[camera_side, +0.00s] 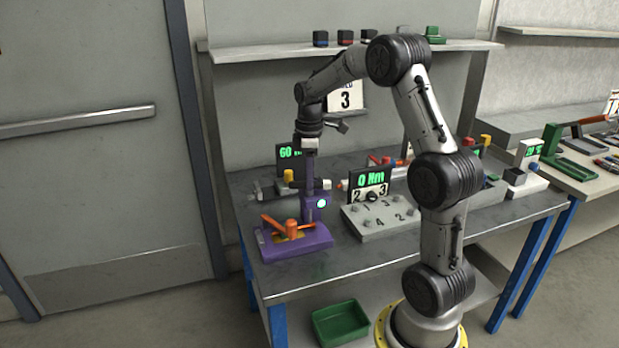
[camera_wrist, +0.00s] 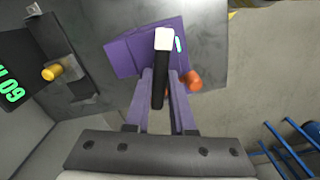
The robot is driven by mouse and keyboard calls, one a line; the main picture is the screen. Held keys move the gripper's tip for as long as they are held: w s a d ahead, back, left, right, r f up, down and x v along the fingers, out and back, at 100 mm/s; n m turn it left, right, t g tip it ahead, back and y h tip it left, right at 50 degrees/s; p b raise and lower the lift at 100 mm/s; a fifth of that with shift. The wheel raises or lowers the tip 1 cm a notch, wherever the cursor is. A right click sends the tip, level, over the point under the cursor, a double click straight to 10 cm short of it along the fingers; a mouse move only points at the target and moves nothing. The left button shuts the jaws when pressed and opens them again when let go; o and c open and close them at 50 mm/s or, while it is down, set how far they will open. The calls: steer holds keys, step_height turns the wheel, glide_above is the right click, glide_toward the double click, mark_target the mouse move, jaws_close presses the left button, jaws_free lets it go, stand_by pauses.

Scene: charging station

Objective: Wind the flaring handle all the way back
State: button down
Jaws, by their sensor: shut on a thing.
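The flaring tool has a purple base (camera_side: 296,246) with an orange lever and a purple upright block carrying a round light. I take its handle to be the black bar with a white end (camera_side: 326,184), just above the block. In the wrist view the handle (camera_wrist: 161,75) passes between the two fingers, its white end pointing away from the palm. My gripper (camera_side: 310,186) comes straight down over the tool and is shut on the handle. In the wrist view my gripper (camera_wrist: 162,92) hides part of the tool. The handle's joint to the tool cannot be made out.
A grey block with numbered knobs (camera_side: 380,221) and a "0 Nm" display stand right of the tool. A "60" display (camera_side: 289,153) with a yellow knob stands behind it. A shelf (camera_side: 260,53) runs above.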

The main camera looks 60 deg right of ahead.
steer(key=n, duration=0.3)
steer(key=shift+n, duration=0.3)
steer(key=c, duration=0.8)
jaws_free()
steer(key=shift+o, duration=0.2)
step_height(320, 180, up, 14)
steer(key=shift+f, duration=0.1)
